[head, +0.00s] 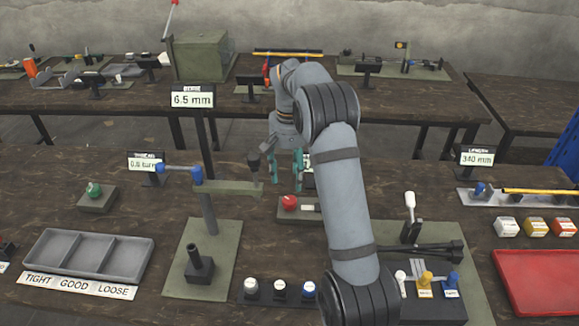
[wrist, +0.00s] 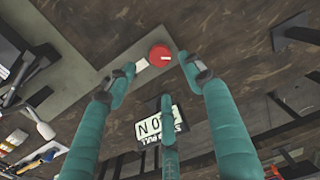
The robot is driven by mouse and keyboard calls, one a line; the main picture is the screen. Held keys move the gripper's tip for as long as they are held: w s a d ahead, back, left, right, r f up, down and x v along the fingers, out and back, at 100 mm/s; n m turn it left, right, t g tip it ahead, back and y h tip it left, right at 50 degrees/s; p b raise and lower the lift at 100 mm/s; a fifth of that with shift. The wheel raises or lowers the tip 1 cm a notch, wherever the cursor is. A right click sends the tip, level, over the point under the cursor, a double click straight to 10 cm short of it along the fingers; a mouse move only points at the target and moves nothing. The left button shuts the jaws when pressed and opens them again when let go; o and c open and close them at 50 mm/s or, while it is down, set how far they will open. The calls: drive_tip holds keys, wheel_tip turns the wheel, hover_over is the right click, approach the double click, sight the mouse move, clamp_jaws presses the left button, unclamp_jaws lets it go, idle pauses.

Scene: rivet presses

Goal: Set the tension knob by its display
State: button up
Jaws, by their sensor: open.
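A red knob (head: 289,203) with a pale mark on top sits on a flat plate (head: 317,210) on the front bench. It also shows in the wrist view (wrist: 160,55), just beyond my fingertips. My gripper (head: 284,174) points down above and behind it, with teal fingers spread, open and empty. A small display (head: 308,170) stands behind the knob, mostly hidden by my gripper and arm. In the wrist view this display (wrist: 157,124) is upside down, seems to read 0 N, and is partly covered by a finger.
A green knob (head: 94,190) stands at left near a display (head: 145,162) reading about 0.0 turn. A press arm (head: 228,188) stands close left of my gripper. A black lever fixture (head: 424,250) stands at right. A grey tray (head: 88,257) and red tray (head: 541,282) flank the bench.

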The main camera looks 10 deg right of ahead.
sight(290, 199)
drive_tip(key=shift+r, duration=1.55)
wheel_tip(290, 199, down, 12)
drive_tip(key=shift+f, duration=0.1)
